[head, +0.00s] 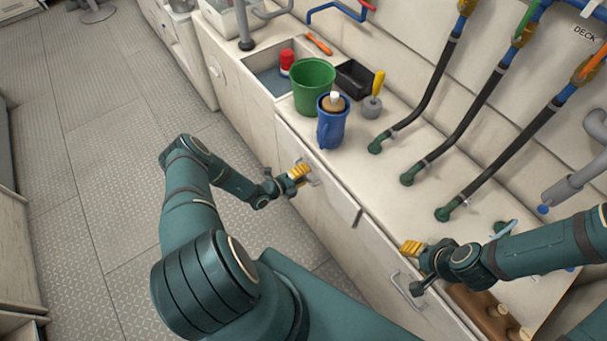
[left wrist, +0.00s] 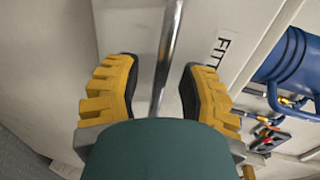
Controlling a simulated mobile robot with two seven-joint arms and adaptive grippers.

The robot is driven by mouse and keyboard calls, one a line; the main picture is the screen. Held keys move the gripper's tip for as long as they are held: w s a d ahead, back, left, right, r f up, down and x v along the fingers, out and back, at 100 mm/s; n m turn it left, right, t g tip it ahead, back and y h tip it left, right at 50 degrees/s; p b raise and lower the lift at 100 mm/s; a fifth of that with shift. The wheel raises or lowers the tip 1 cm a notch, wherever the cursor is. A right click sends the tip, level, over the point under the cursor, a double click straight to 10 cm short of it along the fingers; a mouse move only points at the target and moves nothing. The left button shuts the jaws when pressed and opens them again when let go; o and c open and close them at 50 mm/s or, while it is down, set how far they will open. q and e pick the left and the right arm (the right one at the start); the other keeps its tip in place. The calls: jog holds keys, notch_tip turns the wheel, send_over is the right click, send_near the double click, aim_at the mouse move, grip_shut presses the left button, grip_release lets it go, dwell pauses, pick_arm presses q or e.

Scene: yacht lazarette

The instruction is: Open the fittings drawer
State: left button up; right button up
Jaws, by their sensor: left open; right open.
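The fittings drawer's pale front (head: 328,190) is in the side of the long counter. In the left wrist view its label (left wrist: 221,48) shows the letters "FIT". My left gripper (head: 299,172) is at this front. In the left wrist view the metal bar handle (left wrist: 168,55) runs between the two open yellow-padded fingers (left wrist: 158,95), with a gap visible on both sides. The drawer looks about flush with the counter; I cannot tell whether it stands slightly out. My right gripper (head: 412,248) is open and empty above the counter's front edge, to the right.
Several black hoses (head: 427,93) rest behind. Another handle (head: 406,291) is on the front below my right gripper. The deck floor (head: 90,180) to the left is clear.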

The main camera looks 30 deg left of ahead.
pick_arm(q)
grip_shut()
jog(key=f+b+v, duration=0.2)
jog(key=v, duration=1.1)
jog(key=s+f+b+v, duration=0.1)
jog(key=f+b+v, duration=0.1)
jog(key=v, duration=1.1)
jog(key=shift+f+b, duration=0.35)
jog(key=shift+b, duration=0.1)
jog(key=shift+a, duration=0.15)
grip_release()
jog(key=v, duration=1.2)
